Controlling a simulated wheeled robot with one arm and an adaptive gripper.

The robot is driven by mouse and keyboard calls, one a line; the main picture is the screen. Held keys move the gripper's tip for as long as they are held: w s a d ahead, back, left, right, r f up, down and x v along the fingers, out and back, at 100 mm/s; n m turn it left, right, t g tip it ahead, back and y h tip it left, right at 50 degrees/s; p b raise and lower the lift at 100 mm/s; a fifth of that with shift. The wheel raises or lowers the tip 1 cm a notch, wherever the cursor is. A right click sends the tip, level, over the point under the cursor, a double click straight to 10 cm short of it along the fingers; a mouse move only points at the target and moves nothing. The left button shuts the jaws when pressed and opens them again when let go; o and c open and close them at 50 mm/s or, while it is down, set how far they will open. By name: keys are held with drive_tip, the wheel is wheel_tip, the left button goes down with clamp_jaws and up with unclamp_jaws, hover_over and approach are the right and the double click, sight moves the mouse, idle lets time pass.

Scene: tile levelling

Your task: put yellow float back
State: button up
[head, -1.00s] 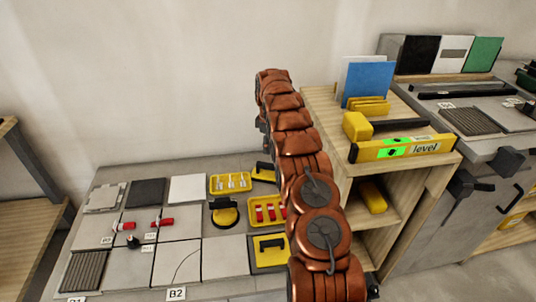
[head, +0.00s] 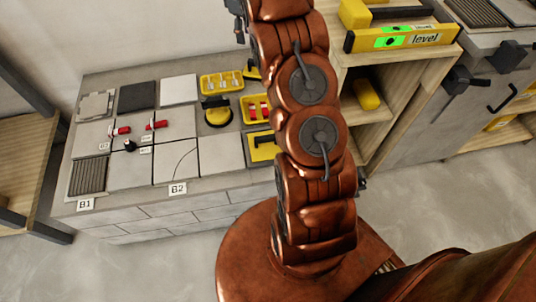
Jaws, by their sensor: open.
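A yellow float (head: 262,148) with a black handle lies at the right end of the tiled bench, partly hidden behind my arm. Another yellow piece with a black part (head: 252,73) shows further back, also largely hidden by my arm. My gripper (head: 239,30) shows only as a small dark part at the top edge, left of my arm. It is open, high above the back of the bench and apart from the float. Nothing is seen held in it.
The bench (head: 140,225) carries several tiles, red-handled clips, a round yellow suction lifter (head: 217,115) and yellow trays (head: 222,83). A wooden shelf (head: 400,92) at right holds a yellow level (head: 402,37) and yellow blocks. Open floor lies in front.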

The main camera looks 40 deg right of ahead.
drive_tip(key=s+a+r+m+g, duration=0.15)
drive_tip(key=s+a+r, duration=0.25)
drive_tip(key=s+a, duration=0.55)
drive_tip(key=s+a+r+m+t, duration=0.15)
drive_tip(key=s+a+r, duration=0.25)
drive_tip(key=s+a, duration=0.55)
drive_tip(key=s+a+f+m+g, duration=0.1)
drive_tip(key=s+a, duration=0.1)
drive_tip(key=s, duration=1)
drive_tip(key=s+a+f+m+g, duration=0.1)
drive_tip(key=s+a+m, duration=0.1)
drive_tip(key=s, duration=1.1)
drive_tip(key=shift+s+a+f, duration=0.2)
drive_tip(key=shift+a+f, duration=0.2)
drive_tip(key=shift+a, duration=0.15)
wheel_tip(320, 180, up, 21)
drive_tip(key=t+p, duration=0.1)
drive_tip(key=p, duration=1.8)
drive_tip(key=shift+f, duration=0.15)
drive_tip(key=shift+s, duration=0.1)
